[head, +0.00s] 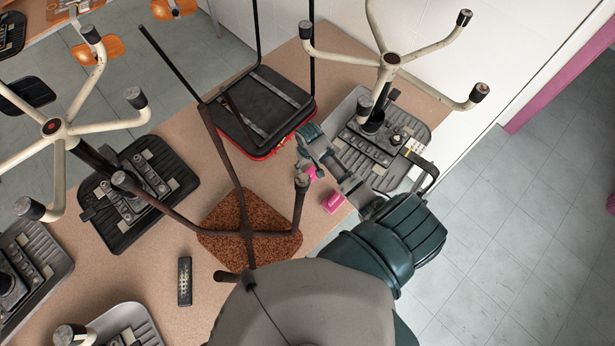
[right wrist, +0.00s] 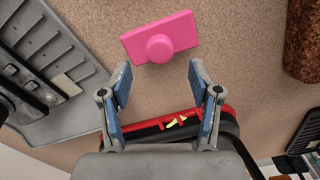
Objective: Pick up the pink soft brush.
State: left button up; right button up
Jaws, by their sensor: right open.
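The pink soft brush (right wrist: 160,42) lies on the tan tabletop in the right wrist view, a flat rectangular block with a round knob facing the camera. In the head view a pink block (head: 333,203) shows near the table edge, beside my right arm. A smaller pink patch shows close to the gripper; I cannot tell whether it belongs to the same brush. My right gripper (head: 316,160) is open and empty. In the right wrist view its fingertips (right wrist: 158,78) stand apart, just short of the brush. My left gripper is not in view.
A red-edged black chair seat (head: 262,105) lies behind the gripper, and a grey chair base (head: 405,130) lies to the right. A brown cork-like seat (head: 225,215) with upright legs stands left of the pink block. A black remote-like object (head: 185,282) lies at lower left.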

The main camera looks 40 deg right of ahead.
aim_at(309, 172)
jog(key=shift+s+d+f, duration=0.1)
jog(key=shift+d+f, duration=0.1)
jog(key=shift+f, duration=0.2)
notch_tip(309, 172, down, 4)
jog(key=shift+r+p, duration=0.15)
jog(key=shift+p, duration=0.15)
jog(key=shift+a+f, duration=0.25)
jog(key=shift+f, duration=0.2)
jog(key=shift+a+r, duration=0.1)
jog(key=shift+a, duration=0.1)
jog(key=c, duration=0.8)
jog(key=shift+d, duration=0.1)
grip_shut()
jog(key=shift+s+d, duration=0.1)
jog(key=shift+d, duration=0.15)
notch_tip(309, 172, up, 10)
jog(key=shift+a+f, duration=0.1)
